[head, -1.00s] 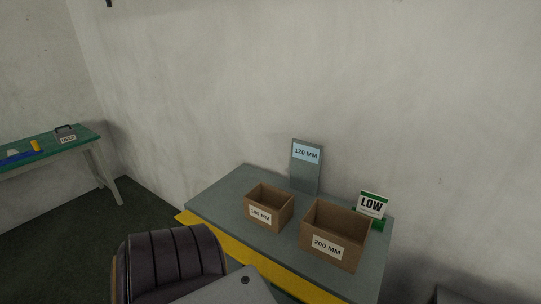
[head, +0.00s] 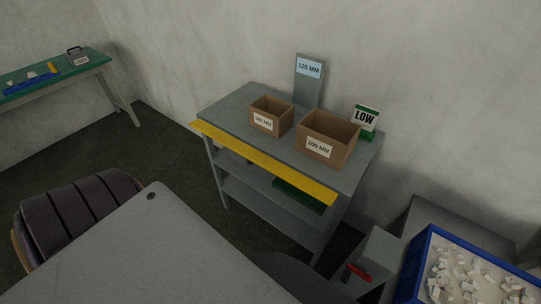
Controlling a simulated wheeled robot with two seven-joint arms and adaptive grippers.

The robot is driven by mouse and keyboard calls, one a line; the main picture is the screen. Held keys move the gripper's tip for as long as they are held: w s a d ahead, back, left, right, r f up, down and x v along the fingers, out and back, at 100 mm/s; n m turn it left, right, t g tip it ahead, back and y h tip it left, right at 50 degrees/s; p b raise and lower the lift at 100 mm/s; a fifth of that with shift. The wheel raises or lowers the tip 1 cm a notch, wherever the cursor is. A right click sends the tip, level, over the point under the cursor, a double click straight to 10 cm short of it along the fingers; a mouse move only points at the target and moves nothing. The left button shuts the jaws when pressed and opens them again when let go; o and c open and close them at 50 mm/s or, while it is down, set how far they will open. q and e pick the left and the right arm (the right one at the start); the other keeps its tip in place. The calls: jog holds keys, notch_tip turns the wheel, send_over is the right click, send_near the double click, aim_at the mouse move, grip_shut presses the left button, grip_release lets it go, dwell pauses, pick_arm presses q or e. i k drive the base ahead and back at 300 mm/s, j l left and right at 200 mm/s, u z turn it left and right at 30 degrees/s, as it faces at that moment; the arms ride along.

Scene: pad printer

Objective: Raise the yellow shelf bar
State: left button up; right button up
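The yellow shelf bar (head: 262,160) runs along the front edge of the grey shelf unit's top (head: 229,112) in the head view. The unit stands against the wall, with lower shelves (head: 262,204) under the bar. On its top are two open cardboard boxes, one smaller (head: 268,123) and one marked 200 MM (head: 318,150). A grey upright plate marked 120 MM (head: 308,72) stands behind them. A green and white LOW sign (head: 365,120) stands at the right end. Neither gripper is in view.
A blue tray of small pale pieces (head: 422,262) is at the lower right, beside a grey block with a red handle (head: 359,272). A dark ribbed chair back (head: 75,213) is at lower left. A green-topped bench (head: 85,63) stands far left.

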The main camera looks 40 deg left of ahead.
aim_at(327, 196)
jog(key=l+u, duration=1.3)
jog(key=u, duration=0.2)
